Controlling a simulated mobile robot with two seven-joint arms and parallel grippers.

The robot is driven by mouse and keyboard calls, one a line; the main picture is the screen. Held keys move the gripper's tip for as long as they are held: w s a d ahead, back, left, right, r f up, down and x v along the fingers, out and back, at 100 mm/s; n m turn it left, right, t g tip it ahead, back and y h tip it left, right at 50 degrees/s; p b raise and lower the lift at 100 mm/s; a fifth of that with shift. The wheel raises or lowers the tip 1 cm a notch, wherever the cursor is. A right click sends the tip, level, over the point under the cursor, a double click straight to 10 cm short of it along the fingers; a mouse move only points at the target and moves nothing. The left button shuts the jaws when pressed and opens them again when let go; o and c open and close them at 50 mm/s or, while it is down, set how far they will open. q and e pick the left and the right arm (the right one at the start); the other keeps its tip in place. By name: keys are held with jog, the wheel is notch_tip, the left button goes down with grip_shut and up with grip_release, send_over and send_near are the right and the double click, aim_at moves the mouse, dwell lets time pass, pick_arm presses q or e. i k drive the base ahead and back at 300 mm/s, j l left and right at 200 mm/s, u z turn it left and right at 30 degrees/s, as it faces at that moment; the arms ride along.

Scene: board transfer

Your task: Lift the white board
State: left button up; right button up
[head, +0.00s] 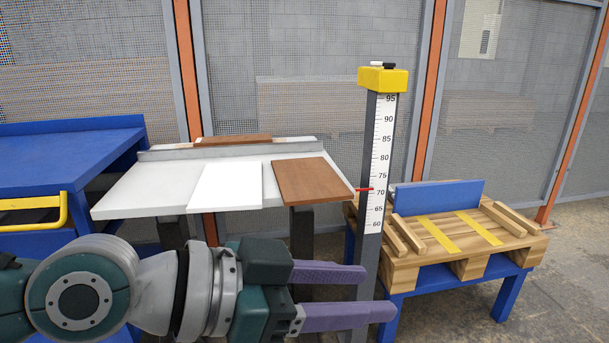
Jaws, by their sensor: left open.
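The white board (226,186) lies flat on the light grey table (135,189), its near end at the table's front edge. A brown board (313,181) lies to its right on the same table, with a gap between them. My left gripper (337,293) is open and empty, its two purple fingers pointing right. It is in front of the table and shows below the boards in the picture, apart from both. My right gripper is not in view.
A measuring post (376,160) with a yellow top and red pointer stands right of the table. A wooden pallet-like top on a blue stand (450,240) is further right. A blue workbench (70,160) is at left. Mesh fencing stands behind.

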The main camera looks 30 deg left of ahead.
aim_at(222, 187)
jog(key=u, duration=1.45)
